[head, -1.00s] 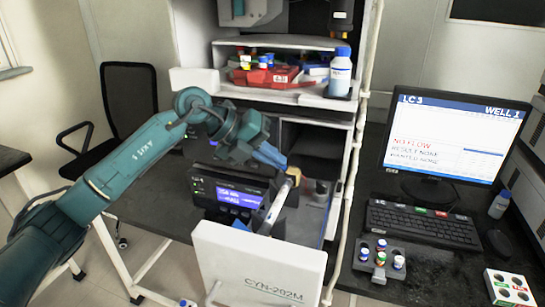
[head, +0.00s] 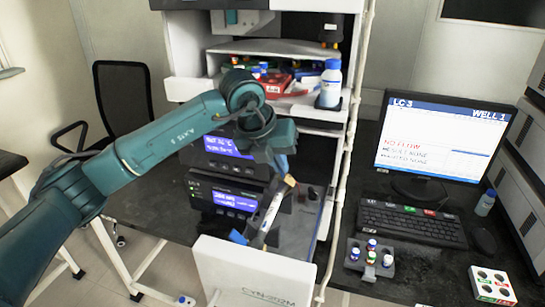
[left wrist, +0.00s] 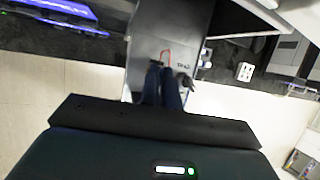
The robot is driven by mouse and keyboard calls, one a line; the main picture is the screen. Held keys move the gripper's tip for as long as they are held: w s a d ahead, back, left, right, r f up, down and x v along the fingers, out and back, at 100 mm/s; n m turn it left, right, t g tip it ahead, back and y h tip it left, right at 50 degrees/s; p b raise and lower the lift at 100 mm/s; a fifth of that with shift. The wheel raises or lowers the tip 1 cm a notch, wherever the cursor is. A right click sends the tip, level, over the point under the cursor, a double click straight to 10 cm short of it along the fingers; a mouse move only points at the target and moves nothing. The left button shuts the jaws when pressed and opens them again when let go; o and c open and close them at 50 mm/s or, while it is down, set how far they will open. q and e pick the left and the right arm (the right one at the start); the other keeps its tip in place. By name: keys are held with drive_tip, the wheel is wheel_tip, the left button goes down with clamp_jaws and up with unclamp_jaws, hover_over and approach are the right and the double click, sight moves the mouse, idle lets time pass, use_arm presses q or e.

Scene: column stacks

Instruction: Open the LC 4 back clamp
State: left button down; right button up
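My left gripper (head: 281,163) hangs in front of the instrument stack, above the column's upper end. In the left wrist view its two dark blue fingers (left wrist: 161,86) lie close together with nothing visible between them. A slanted white column (head: 270,212) with a tan upper end (head: 290,180) stands beside the lower display unit (head: 225,199). A blue piece (head: 238,237) is at its lower end. I cannot make out the back clamp or its state. The unit's small label is too blurred to read surely. My right gripper is not in view.
A white panel marked CYN-202M (head: 255,275) stands in front of the column. A white bottle (head: 330,84) and red tray (head: 272,85) are on the shelf above. A monitor (head: 440,140), keyboard (head: 410,222) and vial rack (head: 370,258) are at right, beyond a pale post (head: 345,150).

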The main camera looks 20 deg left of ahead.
sight(293, 182)
use_arm(q)
drive_tip(key=d+y, duration=0.1)
drive_tip(key=d+y+b, duration=0.1)
drive_tip(key=y, duration=0.1)
drive_tip(key=shift+m, duration=0.4)
drive_tip(key=y+b, duration=0.1)
drive_tip(key=d+y+b, duration=0.1)
drive_tip(key=y, duration=0.1)
drive_tip(key=shift+d+f+m, duration=0.15)
drive_tip(key=shift+m, duration=0.15)
drive_tip(key=y, duration=0.1)
drive_tip(key=d+y+b, duration=0.1)
drive_tip(key=y, duration=0.1)
drive_tip(key=shift+d+f+m+t+b, duration=0.15)
drive_tip(key=shift+f+m+t+b, duration=0.1)
drive_tip(key=shift+m+t+b, duration=0.05)
drive_tip(key=shift+s+d+f+y, duration=0.1)
drive_tip(key=shift+d+y, duration=0.1)
drive_tip(key=shift+y, duration=0.3)
drive_tip(key=shift+d+f+y, duration=0.15)
drive_tip(key=shift+f+y, duration=0.05)
drive_tip(key=shift+y, duration=0.3)
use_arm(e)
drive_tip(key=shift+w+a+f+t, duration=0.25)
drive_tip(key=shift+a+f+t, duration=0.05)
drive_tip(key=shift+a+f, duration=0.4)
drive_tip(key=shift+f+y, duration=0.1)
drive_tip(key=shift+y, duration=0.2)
